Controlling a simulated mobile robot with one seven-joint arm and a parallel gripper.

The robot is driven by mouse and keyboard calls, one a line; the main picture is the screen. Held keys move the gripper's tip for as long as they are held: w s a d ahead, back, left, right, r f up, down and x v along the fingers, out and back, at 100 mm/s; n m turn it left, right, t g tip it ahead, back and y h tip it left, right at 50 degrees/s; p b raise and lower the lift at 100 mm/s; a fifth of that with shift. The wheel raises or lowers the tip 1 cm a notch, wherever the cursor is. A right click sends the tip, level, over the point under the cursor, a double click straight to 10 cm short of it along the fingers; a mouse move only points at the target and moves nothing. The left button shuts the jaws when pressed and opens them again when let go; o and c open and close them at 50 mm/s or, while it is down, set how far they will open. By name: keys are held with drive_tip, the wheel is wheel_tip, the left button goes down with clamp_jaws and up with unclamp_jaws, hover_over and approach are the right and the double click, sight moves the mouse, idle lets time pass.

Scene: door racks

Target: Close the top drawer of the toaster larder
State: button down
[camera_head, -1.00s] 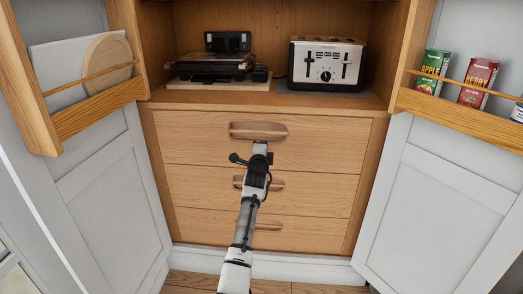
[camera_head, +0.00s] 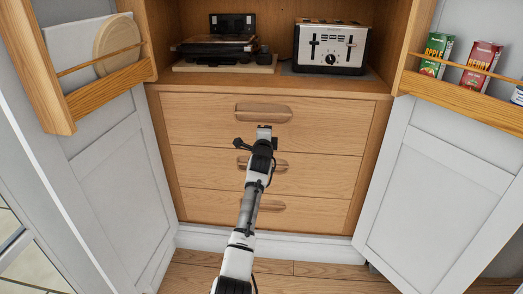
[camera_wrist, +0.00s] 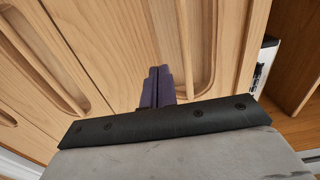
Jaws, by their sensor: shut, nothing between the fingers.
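The toaster larder is a wooden cabinet with a silver and black toaster (camera_head: 331,47) on its counter. Its top drawer (camera_head: 200,120) has a wooden front with a rounded handle (camera_head: 264,113), and looks flush with the frame. My gripper (camera_head: 264,131) is in front of the drawer's lower middle, just below the handle. In the wrist view the shut purple fingers (camera_wrist: 157,85) are empty and point at the drawer front beside the handle recess (camera_wrist: 196,45). Whether the fingertips touch the wood cannot be told.
Two lower drawers (camera_head: 205,167) look shut. A black appliance (camera_head: 220,45) sits left of the toaster. Wooden floor (camera_head: 310,280) in front is clear.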

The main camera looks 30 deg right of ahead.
drive_tip(key=v, duration=1.1)
